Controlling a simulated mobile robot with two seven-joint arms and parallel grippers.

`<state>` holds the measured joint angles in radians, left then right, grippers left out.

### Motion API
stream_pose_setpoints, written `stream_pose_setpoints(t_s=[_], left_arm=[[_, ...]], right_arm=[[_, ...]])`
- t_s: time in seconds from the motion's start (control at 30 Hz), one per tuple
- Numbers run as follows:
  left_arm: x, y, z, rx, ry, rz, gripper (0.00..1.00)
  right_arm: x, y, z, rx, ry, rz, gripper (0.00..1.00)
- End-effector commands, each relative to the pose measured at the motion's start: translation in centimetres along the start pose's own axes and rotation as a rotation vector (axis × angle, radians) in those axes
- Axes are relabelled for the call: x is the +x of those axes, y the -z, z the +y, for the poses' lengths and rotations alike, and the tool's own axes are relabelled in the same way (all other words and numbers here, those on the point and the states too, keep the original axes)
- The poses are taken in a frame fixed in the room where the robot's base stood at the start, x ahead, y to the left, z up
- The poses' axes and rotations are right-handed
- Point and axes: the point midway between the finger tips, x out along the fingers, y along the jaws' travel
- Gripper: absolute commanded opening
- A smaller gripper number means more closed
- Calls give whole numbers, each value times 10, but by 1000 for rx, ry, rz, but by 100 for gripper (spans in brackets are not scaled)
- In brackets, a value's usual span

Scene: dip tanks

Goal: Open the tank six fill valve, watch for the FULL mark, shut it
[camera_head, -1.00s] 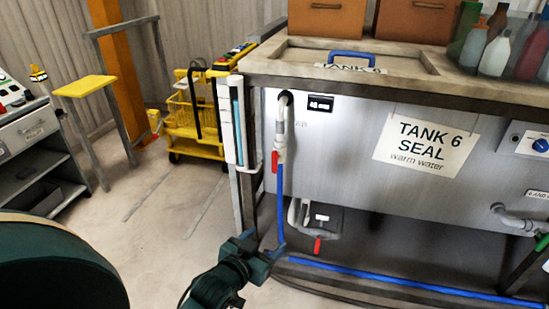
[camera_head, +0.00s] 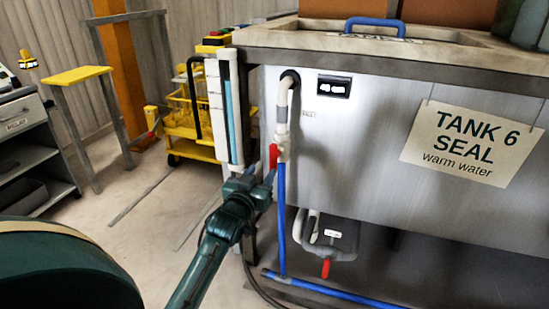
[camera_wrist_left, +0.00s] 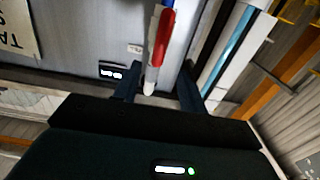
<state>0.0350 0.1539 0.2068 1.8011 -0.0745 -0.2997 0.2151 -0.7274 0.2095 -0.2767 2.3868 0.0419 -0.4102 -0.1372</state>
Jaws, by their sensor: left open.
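The tank six (camera_head: 370,130) is a grey metal tank with a "TANK 6 SEAL warm water" sign (camera_head: 470,145). Its fill valve's red handle (camera_head: 273,156) is upright on the white pipe above the blue hose, and also shows in the left wrist view (camera_wrist_left: 163,40). My left gripper (camera_head: 258,174) is open just below and left of the handle. In the left wrist view, its fingers (camera_wrist_left: 157,82) straddle the pipe line, with the red handle ahead of them. A sight gauge (camera_head: 234,110) with a blue column stands at the tank's left corner; no FULL mark is readable.
A small digital display (camera_head: 334,87) is beside the pipe. A lower drain with a red handle (camera_head: 326,268) hangs under the tank. A yellow cart (camera_head: 185,120) and yellow stool (camera_head: 80,75) stand left. The floor between is clear.

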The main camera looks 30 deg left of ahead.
Motion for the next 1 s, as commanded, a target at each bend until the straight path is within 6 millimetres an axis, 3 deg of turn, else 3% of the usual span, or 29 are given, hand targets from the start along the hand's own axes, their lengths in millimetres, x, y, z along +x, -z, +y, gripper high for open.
stream_pose_setpoints(t_s=[0.3,0.5,0.93,1.0], left_arm=[[69,-2,0,0,-1,1,42],[95,-2,0,0,0,-1,42],[104,0,0,1,-1,-1,42],[104,0,0,1,-1,-1,36]], right_arm=[[9,-3,0,-38,-13,91,36],[11,0,0,-56,-18,143,36],[11,2,0,-61,-19,164,36],[11,2,0,-61,-19,163,36]])
